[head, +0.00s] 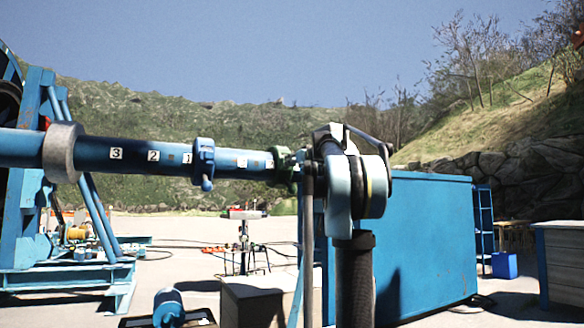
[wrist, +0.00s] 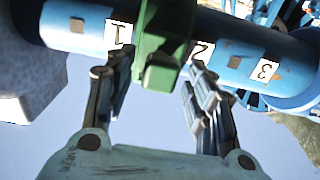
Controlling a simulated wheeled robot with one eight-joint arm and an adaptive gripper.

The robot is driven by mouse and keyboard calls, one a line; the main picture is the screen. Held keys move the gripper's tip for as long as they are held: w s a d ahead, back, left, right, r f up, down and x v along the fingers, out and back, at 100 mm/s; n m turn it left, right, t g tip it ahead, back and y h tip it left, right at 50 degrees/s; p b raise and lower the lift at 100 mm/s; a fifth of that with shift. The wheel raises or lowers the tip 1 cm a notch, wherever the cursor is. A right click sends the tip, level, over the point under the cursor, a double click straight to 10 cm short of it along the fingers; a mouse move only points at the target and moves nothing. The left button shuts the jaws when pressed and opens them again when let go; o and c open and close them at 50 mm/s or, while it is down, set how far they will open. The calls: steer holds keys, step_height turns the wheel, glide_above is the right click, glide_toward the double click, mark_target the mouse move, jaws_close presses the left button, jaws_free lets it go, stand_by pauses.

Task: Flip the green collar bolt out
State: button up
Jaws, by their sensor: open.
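The green collar (head: 283,170) sits around the blue shaft (head: 235,163), partly hidden by my arm in the head view. In the wrist view the green collar (wrist: 168,22) crosses the shaft between the labels 1 and 2. Its green bolt (wrist: 160,73) sticks out toward my palm, a blocky end facing the camera. My gripper (wrist: 157,65) is open, one finger on each side of the bolt, with visible gaps on both sides in the picture. In the head view my fingers are mostly hidden behind the arm.
A blue collar (head: 204,163) and a grey ring (head: 63,152) sit further left on the shaft. A large blue box (head: 430,245) stands at right, behind my arm. A wooden crate (head: 253,302) is below the shaft. A tool stand (head: 244,235) is further back.

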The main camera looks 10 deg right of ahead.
steer(key=shift+x, duration=1)
steer(key=shift+c, duration=0.2)
jaws_close()
steer(key=shift+v, duration=1.65)
steer(key=shift+o, duration=0.2)
jaws_free()
steer(key=shift+s, duration=0.1)
steer(key=v, duration=1.2)
